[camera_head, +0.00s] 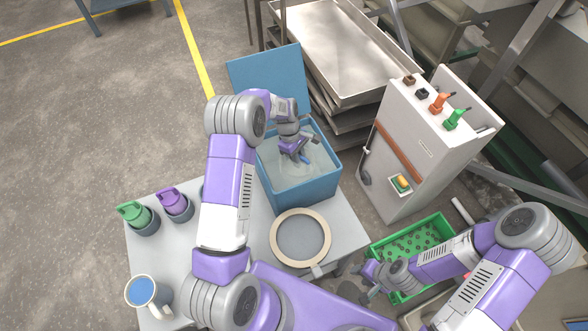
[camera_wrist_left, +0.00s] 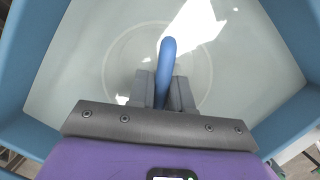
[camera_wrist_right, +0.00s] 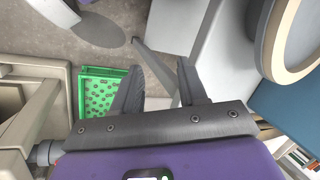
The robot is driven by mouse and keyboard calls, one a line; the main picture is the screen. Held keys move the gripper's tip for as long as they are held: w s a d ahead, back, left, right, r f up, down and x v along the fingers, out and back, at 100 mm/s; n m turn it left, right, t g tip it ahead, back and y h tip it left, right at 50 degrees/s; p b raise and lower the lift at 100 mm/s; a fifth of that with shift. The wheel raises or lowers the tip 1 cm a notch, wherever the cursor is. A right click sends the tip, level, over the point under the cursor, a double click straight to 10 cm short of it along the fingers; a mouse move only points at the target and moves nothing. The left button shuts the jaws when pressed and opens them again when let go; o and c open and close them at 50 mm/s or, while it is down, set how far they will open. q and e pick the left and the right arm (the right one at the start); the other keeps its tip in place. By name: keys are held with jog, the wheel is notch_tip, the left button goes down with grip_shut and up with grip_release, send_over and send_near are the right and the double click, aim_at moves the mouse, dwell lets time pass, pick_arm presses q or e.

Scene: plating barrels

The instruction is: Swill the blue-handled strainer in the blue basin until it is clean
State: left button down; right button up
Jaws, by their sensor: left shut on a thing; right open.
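The blue basin (camera_head: 318,188) stands on the grey table with its blue lid raised behind it, and pale liquid fills it. My left gripper (camera_head: 298,155) reaches down into the basin, shut on the strainer's blue handle (camera_wrist_left: 168,62). A faint pale ring (camera_wrist_left: 160,68) shows in the liquid around the handle; I cannot tell whether it is the strainer's rim. The strainer's mesh and any dirt on it cannot be made out. My right gripper (camera_wrist_right: 160,78) is open and empty, away from the basin, near the green crate in the head view.
A round beige-rimmed sieve (camera_head: 273,239) lies in front of the basin. A white mug (camera_head: 152,303) and green-topped (camera_head: 135,212) and purple-topped (camera_head: 172,200) items are at left. A green crate (camera_head: 378,254) and grey cabinet (camera_head: 405,165) stand right. Metal trays (camera_head: 340,50) lie behind.

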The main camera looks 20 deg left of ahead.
pick_arm(q)
jog(key=shift+s+a+f, duration=0.4)
jog(key=shift+s+f, duration=0.05)
jog(key=shift+w+d+r+p, duration=0.65)
jog(key=shift+w+d+r, duration=0.35)
jog(key=shift+w+r, duration=0.15)
jog(key=shift+s+a+f, duration=0.1)
jog(key=shift+f, duration=0.05)
jog(key=shift+s+a+f+b, duration=0.5)
jog(key=shift+s+a+f, duration=0.4)
jog(key=shift+s+f, duration=0.15)
jog(key=shift+r, duration=0.1)
